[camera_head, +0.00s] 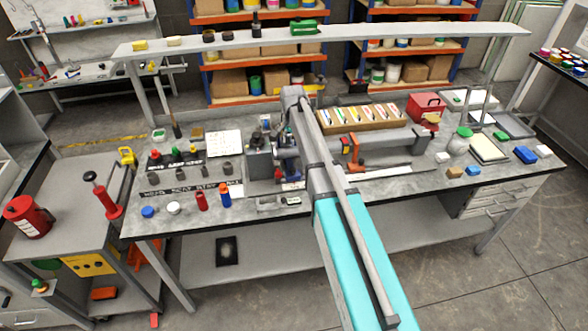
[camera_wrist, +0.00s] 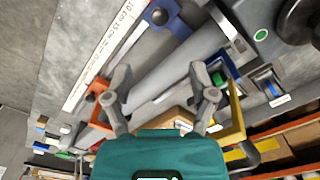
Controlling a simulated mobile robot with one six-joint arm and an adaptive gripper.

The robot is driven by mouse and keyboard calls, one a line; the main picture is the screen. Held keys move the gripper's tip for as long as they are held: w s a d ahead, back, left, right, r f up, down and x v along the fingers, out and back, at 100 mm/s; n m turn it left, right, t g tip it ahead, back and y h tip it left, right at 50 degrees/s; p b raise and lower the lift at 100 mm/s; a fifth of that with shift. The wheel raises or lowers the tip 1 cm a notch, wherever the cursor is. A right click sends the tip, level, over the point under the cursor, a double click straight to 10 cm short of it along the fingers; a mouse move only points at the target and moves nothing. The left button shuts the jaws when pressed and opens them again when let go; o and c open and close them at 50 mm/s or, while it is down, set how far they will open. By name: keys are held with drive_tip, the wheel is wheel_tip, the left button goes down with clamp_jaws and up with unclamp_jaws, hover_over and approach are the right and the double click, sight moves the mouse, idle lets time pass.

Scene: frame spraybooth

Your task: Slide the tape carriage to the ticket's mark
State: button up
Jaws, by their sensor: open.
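My gripper (camera_wrist: 160,76) is open in the wrist view, its two grey fingers spread with nothing clearly held between them. A blue sliding block with a round dark knob (camera_wrist: 162,18), apparently the tape carriage, sits beyond the fingers at the top, apart from them. A white scale strip with printed centimetre figures (camera_wrist: 103,55) runs alongside it on the grey bench. A grey bar lies between the fingers and the block. In the head view my arm covers much of the grey fixture (camera_head: 262,163), and the carriage cannot be made out clearly. I cannot tell which paper is the ticket.
A long raised shelf (camera_head: 380,38) spans the back. A white sheet (camera_head: 225,143) lies left of the fixture.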

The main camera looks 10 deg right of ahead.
sight(293, 169)
drive_tip(key=shift+f+b, duration=6.45)
drive_tip(key=shift+f, duration=0.2)
clamp_jaws()
